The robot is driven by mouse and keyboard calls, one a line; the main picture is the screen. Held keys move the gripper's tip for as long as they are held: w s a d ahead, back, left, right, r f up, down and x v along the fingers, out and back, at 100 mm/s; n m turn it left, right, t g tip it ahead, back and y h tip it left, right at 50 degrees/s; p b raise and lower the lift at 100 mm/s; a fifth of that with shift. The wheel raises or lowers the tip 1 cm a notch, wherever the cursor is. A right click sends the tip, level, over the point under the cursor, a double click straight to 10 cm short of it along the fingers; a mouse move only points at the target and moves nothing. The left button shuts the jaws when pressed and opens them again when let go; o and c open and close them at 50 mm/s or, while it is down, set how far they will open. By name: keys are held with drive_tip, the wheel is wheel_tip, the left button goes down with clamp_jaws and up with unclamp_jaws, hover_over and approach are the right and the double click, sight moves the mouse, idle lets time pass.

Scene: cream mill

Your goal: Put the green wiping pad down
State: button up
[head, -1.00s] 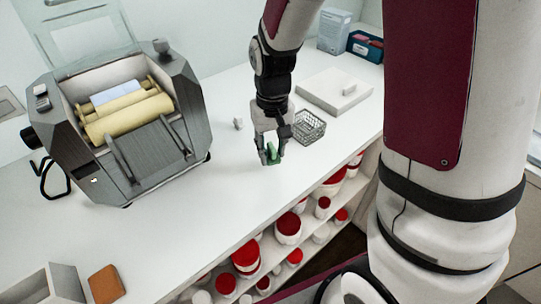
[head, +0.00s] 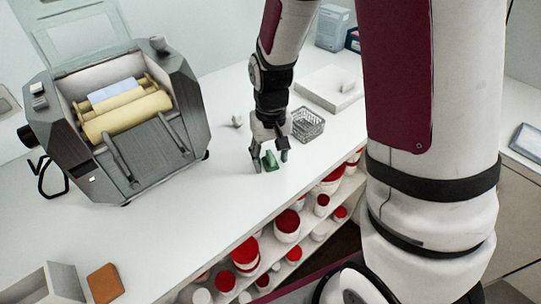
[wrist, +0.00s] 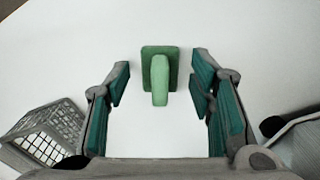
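The green wiping pad (wrist: 149,52) has a raised handle and lies on the white counter in the wrist view. It also shows as a small green shape (head: 270,160) on the counter in the head view. My gripper (wrist: 159,82) is open, with its teal-lined fingers wide apart on either side of the pad. There is a clear gap between each finger and the pad. In the head view my gripper (head: 269,158) is low over the counter at the pad.
A wire basket (head: 308,124) stands close behind my gripper, and a white slab (head: 328,91) lies beyond it. A roller mill (head: 125,125) stands to the left. The counter (head: 215,190) is bare around the pad; its front edge is near, above shelves of red-and-white jars (head: 287,226).

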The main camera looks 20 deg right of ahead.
sight(271, 155)
wheel_tip(271, 155, up, 12)
drive_tip(key=s+r+t, duration=0.2)
drive_tip(key=s+r, duration=0.3)
drive_tip(key=s, duration=0.4)
drive_tip(key=s+r+t, duration=0.2)
drive_tip(key=s+r, duration=0.4)
drive_tip(key=s, duration=0.3)
drive_tip(key=shift+d+r+n+t, duration=0.2)
drive_tip(key=shift+r+n+t, duration=0.1)
drive_tip(key=shift+n, duration=0.1)
drive_tip(key=shift+s, duration=0.1)
idle(0.4)
